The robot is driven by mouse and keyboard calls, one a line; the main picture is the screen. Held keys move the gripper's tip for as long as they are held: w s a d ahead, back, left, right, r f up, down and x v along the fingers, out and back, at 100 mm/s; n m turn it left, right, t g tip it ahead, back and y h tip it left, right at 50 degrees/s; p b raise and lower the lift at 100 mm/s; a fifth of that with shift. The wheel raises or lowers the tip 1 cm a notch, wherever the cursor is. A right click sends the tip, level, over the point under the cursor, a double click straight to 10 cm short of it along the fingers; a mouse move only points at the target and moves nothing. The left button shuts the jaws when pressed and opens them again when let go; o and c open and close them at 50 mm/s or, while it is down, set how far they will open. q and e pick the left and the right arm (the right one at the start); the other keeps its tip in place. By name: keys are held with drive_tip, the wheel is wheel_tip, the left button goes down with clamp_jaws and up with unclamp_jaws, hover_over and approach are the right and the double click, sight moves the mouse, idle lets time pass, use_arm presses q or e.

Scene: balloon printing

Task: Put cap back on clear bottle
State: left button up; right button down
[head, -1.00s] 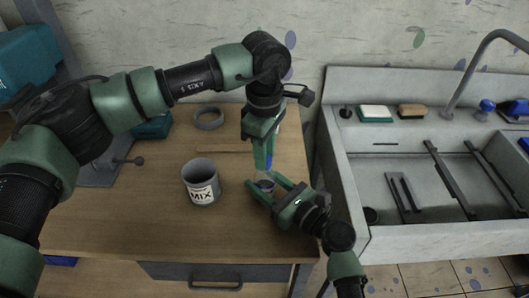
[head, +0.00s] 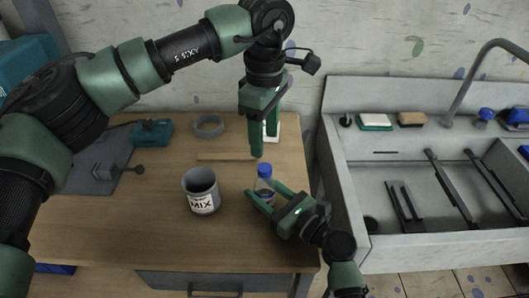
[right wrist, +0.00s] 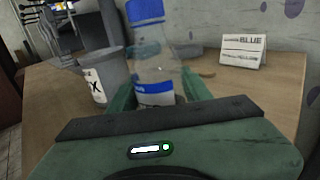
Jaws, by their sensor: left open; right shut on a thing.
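The clear bottle (head: 263,185) stands upright on the wooden table with a blue cap (head: 265,170) on its top. My right gripper (head: 262,200) is shut around the bottle's lower body. In the right wrist view the bottle (right wrist: 154,58) stands between the two green fingers, and the cap (right wrist: 145,10) sits on its neck, cut by the top edge. How tightly the cap sits cannot be told. My left gripper (head: 263,150) is open and empty above and behind the bottle, apart from the cap.
A grey cup marked MIX (head: 201,190) stands left of the bottle. A thin wooden stick (head: 225,157) and a grey ring (head: 209,126) lie behind it. A white card (right wrist: 243,50) stands at the back. The sink (head: 420,195) is to the right.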

sight(272, 198)
use_arm(q)
wheel_tip(272, 198, up, 4)
drive_tip(key=shift+f, duration=0.1)
use_arm(e)
drive_tip(key=c, duration=0.6)
unclamp_jaws()
drive_tip(key=b+v, duration=0.1)
drive_tip(key=v, duration=0.6)
drive_tip(key=shift+s+d, duration=0.3)
use_arm(q)
drive_tip(key=shift+f, duration=0.5)
